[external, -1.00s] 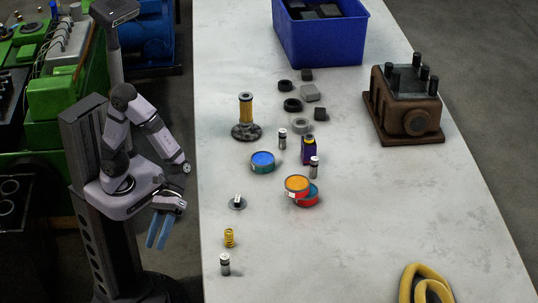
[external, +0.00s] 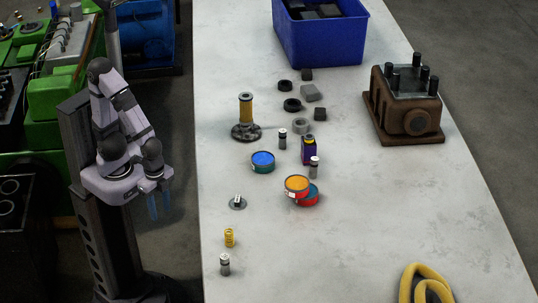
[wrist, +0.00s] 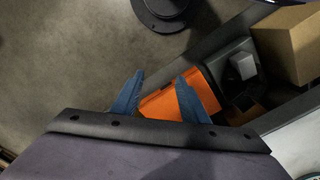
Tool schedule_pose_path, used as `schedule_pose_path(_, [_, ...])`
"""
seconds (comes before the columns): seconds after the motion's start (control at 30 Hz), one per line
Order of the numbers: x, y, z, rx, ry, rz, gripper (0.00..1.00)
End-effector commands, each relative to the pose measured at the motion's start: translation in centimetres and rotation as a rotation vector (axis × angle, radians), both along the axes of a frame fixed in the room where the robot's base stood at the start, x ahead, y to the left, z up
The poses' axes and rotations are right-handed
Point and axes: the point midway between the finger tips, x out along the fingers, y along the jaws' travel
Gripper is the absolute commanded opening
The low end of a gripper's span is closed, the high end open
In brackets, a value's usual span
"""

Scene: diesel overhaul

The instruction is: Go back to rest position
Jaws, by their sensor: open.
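My gripper (external: 159,205) hangs beside the bench's left edge, close to my column, with its blue fingers pointing down over the floor. In the wrist view my gripper (wrist: 155,98) shows its two blue fingers spread apart with nothing between them. My arm is folded up over its base, clear of the bench.
The bench (external: 380,220) holds a blue bin (external: 320,40), a brown engine block (external: 405,110), several tins such as a blue-topped one (external: 262,161), a yellow spring (external: 229,238) and a yellow hose (external: 428,278). An orange object (wrist: 165,105) and a cardboard box (wrist: 290,42) lie below.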

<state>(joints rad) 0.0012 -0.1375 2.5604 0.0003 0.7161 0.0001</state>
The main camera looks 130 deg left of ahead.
Motion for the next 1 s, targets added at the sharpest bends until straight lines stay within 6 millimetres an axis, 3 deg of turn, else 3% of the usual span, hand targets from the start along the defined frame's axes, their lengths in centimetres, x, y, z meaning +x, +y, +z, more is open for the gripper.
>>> schedule_pose_path(0.03, [0.0,0.0,2.7,0.000,0.001,0.002,0.40])
schedule_pose_path(0.1, [0.0,0.0,4.5,-0.001,0.001,0.003,0.40])
schedule_pose_path(0.33, [0.0,0.0,8.6,-0.001,0.002,0.005,0.40])
schedule_pose_path(0.53, [-0.1,0.0,9.7,-0.001,0.003,0.006,0.40])
schedule_pose_path(1.0, [0.0,0.0,9.6,-0.001,0.003,0.006,0.40])
